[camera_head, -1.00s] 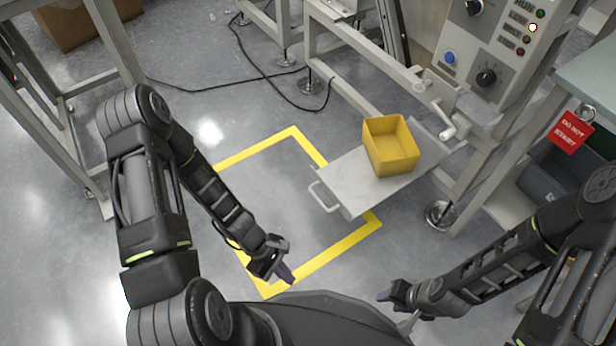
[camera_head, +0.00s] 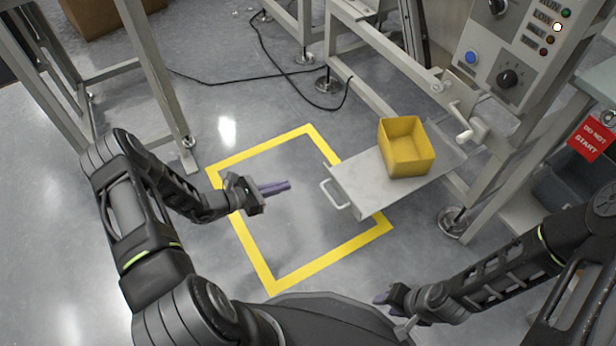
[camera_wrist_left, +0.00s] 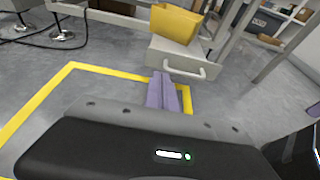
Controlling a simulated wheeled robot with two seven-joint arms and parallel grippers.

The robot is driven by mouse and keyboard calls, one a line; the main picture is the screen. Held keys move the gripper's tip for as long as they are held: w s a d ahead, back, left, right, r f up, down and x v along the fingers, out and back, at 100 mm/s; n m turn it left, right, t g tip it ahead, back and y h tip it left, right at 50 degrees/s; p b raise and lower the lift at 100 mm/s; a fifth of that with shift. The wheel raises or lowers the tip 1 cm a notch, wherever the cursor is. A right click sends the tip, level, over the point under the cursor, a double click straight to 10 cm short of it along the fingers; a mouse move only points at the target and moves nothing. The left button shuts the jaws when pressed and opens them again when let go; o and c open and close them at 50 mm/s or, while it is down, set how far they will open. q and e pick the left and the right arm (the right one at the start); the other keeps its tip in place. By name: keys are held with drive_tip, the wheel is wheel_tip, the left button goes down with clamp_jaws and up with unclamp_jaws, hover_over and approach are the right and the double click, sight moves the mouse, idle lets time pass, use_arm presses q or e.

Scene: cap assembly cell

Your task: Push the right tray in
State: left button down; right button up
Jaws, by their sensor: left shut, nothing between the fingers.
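The right tray (camera_head: 366,182) is a light grey drawer pulled out from the machine frame, with a looped handle (camera_head: 335,194) on its near left end. A yellow bin (camera_head: 406,148) stands on it. My left gripper (camera_head: 288,186) is shut and empty, left of the handle with a gap, its purple fingers pointing towards it. In the left wrist view the fingers (camera_wrist_left: 162,92) point at the tray front (camera_wrist_left: 168,60), just below and left of the handle (camera_wrist_left: 186,72). My right gripper (camera_head: 378,299) is low at the bottom; its finger gap is not clear.
A yellow floor outline (camera_head: 333,251) lies under the tray's front, with clear floor inside. The control panel (camera_head: 513,62), a crank handle (camera_head: 468,134) and a red tag (camera_head: 591,138) are to the right. A black cable (camera_head: 262,72) runs across the floor behind.

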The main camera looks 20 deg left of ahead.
sight(329, 172)
use_arm(q)
drive_tip(key=b+x, duration=0.2)
drive_tip(key=x, duration=0.4)
drive_tip(key=b+x, duration=0.3)
drive_tip(key=x, duration=0.3)
drive_tip(key=shift+w+d+r, duration=0.1)
drive_tip(key=shift+w+d, duration=0.2)
drive_tip(key=shift+w, duration=0.05)
drive_tip(key=shift+w+d+r, duration=0.1)
drive_tip(key=shift+w+d, duration=0.2)
drive_tip(key=shift+w, duration=0.1)
